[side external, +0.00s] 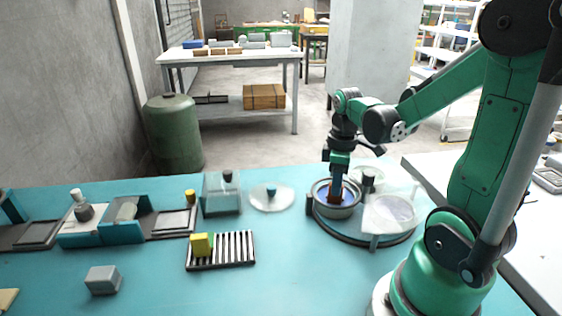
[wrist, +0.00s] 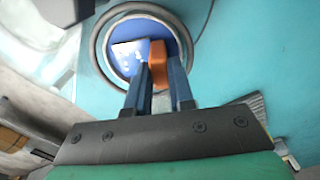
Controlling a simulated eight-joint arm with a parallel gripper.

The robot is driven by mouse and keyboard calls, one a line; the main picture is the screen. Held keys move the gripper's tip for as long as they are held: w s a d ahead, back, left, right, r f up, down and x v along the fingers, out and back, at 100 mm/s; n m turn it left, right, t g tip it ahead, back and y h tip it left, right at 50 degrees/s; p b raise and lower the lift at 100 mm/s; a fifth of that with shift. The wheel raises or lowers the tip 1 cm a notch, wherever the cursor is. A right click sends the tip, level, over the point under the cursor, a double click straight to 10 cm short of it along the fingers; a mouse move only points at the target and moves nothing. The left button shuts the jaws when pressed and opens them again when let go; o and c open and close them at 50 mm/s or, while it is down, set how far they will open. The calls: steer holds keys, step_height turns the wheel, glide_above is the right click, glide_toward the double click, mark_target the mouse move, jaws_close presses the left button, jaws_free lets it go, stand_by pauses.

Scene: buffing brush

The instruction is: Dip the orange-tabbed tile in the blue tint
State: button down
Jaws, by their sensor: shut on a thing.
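My gripper (side external: 337,180) points straight down over a round metal dish (side external: 337,212) on the right side of the table. In the wrist view my gripper (wrist: 160,70) is shut on the orange tab (wrist: 157,55), which sits between its two fingertips. The blue tint (wrist: 168,30) fills the dish below and around the tab. The tab's lower end appears within the dish's rim. The tile under the tab is mostly hidden, so I cannot tell how deep it sits. A pale speckled patch lies left of the tab; I cannot tell if it is reflection.
The dish stands on a round turntable (side external: 370,238) with other dishes and a clear cover (side external: 390,213). A slotted rack (side external: 235,250) holds a yellow-tabbed piece (side external: 201,245). A grey block (side external: 102,280) lies front left. The table's front middle is clear.

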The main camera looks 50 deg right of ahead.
steer(key=shift+r, duration=1.2)
stand_by(0.7)
steer(key=shift+r, duration=2)
